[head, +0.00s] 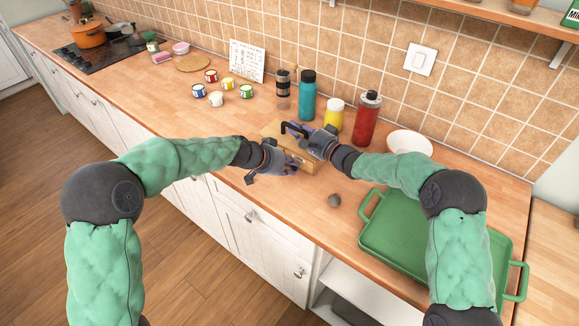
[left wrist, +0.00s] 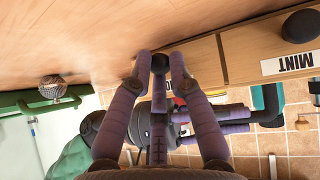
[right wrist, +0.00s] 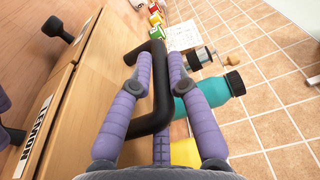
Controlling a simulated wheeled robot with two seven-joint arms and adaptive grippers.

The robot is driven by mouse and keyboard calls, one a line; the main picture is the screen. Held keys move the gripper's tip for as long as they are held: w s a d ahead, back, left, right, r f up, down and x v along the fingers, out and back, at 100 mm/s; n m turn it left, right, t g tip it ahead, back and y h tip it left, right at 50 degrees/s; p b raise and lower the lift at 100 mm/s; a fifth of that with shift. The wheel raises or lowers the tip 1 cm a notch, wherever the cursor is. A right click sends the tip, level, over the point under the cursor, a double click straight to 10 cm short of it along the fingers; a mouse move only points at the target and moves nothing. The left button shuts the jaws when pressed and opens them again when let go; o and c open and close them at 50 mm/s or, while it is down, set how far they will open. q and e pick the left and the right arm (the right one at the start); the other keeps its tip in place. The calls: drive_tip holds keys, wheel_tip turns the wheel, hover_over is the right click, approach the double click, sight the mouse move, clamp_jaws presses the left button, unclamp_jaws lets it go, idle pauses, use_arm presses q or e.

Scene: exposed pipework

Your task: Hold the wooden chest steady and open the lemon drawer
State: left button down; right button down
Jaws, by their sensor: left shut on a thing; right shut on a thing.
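The wooden chest (head: 273,130) stands on the counter, partly hidden by my grippers. In the right wrist view, my right gripper (right wrist: 161,62) is shut on the chest's black top handle (right wrist: 157,112). The lemon drawer's label (right wrist: 35,132) shows on the chest front at left. In the left wrist view, my left gripper (left wrist: 160,65) is shut on a black knob (left wrist: 160,63) on the drawer beside the mint drawer (left wrist: 250,50). The mint drawer has its own black knob (left wrist: 301,25). I see no clear gap at the lemon drawer.
A green tray (head: 400,245) lies at right, with a small round dark thing (head: 334,200) near it. A red bottle (head: 366,118), yellow jar (head: 334,114) and teal bottle (head: 307,96) stand behind the chest.

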use_arm(q)
drive_tip(key=shift+s+a+f, duration=0.1)
drive_tip(key=shift+s+a, duration=0.4)
drive_tip(key=shift+s, duration=0.3)
drive_tip(key=shift+s+a+r, duration=0.1)
drive_tip(key=shift+s+a, duration=0.45)
drive_tip(key=shift+s, duration=0.2)
drive_tip(key=shift+s+a+f, duration=0.1)
drive_tip(key=shift+s+a, duration=0.4)
drive_tip(key=shift+s, duration=0.3)
use_arm(e)
drive_tip(key=shift+r, duration=0.1)
use_arm(q)
drive_tip(key=c, duration=1.1)
unclamp_jaws()
drive_tip(key=shift+c, duration=0.2)
drive_tip(key=shift+a+r, duration=0.25)
drive_tip(key=shift+r, duration=0.15)
drive_tip(key=v, duration=1.1)
drive_tip(key=shift+s, duration=0.15)
use_arm(e)
drive_tip(key=c, duration=1.1)
unclamp_jaws()
